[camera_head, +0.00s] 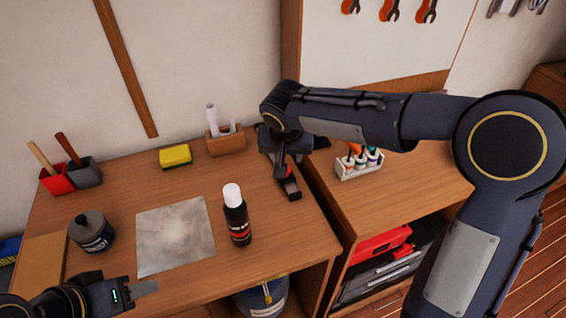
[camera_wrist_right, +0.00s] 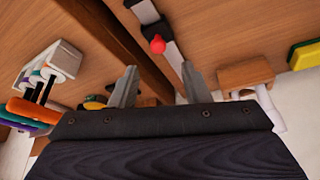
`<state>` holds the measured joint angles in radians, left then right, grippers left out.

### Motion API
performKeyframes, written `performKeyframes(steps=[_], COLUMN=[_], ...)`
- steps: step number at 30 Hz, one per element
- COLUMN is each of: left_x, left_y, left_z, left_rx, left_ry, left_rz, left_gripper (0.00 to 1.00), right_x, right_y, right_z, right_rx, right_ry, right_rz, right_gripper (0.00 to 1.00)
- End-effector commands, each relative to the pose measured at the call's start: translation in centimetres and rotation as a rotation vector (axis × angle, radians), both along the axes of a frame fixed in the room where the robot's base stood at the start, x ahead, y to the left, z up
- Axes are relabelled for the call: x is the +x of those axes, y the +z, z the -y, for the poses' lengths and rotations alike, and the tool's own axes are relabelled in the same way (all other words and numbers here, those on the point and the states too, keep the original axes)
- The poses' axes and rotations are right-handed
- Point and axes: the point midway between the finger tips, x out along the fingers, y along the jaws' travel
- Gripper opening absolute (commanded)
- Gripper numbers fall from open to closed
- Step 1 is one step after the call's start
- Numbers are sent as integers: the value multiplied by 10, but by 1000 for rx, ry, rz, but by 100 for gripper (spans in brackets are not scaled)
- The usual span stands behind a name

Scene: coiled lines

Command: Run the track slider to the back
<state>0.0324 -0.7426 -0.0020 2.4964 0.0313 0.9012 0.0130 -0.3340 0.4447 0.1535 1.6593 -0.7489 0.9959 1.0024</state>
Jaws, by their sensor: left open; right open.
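The track slider is a dark rail (camera_head: 292,189) on the desk's right side with a small red knob. In the right wrist view the red knob (camera_wrist_right: 157,45) stands on the rail, whose lighter end piece (camera_wrist_right: 145,12) shows at the top. My right gripper (camera_wrist_right: 158,72) is open, with the knob just beyond and roughly between its fingertips; I cannot tell whether they touch. In the head view my right wrist hides the rail's back part. My left gripper (camera_head: 147,287) is open and empty at the desk's front left.
A dark bottle with a white cap (camera_head: 237,215) stands left of the rail. A wooden holder (camera_head: 226,143) and yellow sponge (camera_head: 175,156) are at the back. A grey sheet (camera_head: 175,236) and dark jar (camera_head: 91,232) lie further left. A bottle rack (camera_head: 358,164) stands on the right cabinet.

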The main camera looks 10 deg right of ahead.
Motion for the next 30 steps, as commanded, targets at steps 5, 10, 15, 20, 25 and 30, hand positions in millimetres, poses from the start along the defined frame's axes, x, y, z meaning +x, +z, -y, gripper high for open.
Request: performKeyframes(steps=[5, 10, 15, 20, 25, 30], left_x=[0, 0, 0, 0, 0, 0], left_y=[3, 5, 5, 5, 5, 5], left_z=[0, 0, 0, 0, 0, 0], left_rx=[0, 0, 0, 0, 0, 0], left_ry=[0, 0, 0, 0, 0, 0], left_rz=[0, 0, 0, 0, 0, 0], left_gripper=[42, 42, 42, 42, 42, 42], right_x=[9, 19, 25, 26, 26, 26], right_y=[-24, -49, -63, -67, -67, -67], right_z=[4, 6, 7, 7, 7, 7], right_rx=[-1, -1, 0, 0, 0, 0], right_ry=[-2, -2, -1, -2, -2, -1], right_rz=[-5, -6, -3, -3, -3, -2], right_gripper=[43, 43, 43, 43, 41, 19])
